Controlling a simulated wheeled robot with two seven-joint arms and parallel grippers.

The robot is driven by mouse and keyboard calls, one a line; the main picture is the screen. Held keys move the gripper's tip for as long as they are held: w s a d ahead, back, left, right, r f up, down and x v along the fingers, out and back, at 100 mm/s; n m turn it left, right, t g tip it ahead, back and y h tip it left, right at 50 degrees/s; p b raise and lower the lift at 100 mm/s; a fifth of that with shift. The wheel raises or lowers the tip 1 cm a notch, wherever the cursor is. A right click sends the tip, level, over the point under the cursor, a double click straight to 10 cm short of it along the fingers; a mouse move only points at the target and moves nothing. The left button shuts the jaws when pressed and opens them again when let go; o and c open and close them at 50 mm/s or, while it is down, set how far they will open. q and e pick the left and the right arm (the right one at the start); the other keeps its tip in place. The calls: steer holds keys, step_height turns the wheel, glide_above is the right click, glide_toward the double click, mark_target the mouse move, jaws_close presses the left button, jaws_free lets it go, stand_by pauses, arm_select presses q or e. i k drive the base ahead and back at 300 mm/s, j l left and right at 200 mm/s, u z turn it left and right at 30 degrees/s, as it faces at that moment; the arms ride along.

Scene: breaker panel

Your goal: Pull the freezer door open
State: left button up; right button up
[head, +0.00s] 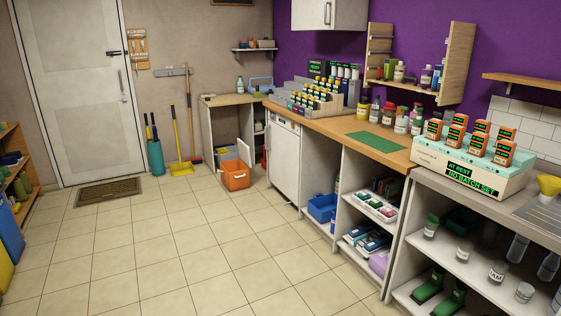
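A white under-counter unit (285,163) with a closed front stands below the wooden worktop, right of centre. A white room door (72,90) with a dark handle is shut at the back left. Neither of my grippers is in view.
The tiled floor (165,250) is clear in the middle and in front of the white unit. An orange bin (235,175) stands near the back corner. Open shelves (465,250) line the right side. A teal and white machine (472,170) stands on the right counter.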

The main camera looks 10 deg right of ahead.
mark_target(284, 148)
steer(key=i+z, duration=0.2)
steer(key=i, duration=3.35)
steer(key=i+z, duration=0.2)
steer(key=i, duration=0.45)
steer(key=i+j+z, duration=0.2)
steer(key=i, duration=0.45)
steer(key=i+j+z, duration=0.2)
steer(key=i+z, duration=0.2)
steer(key=i+j+z, duration=0.8)
steer(key=k, duration=0.05)
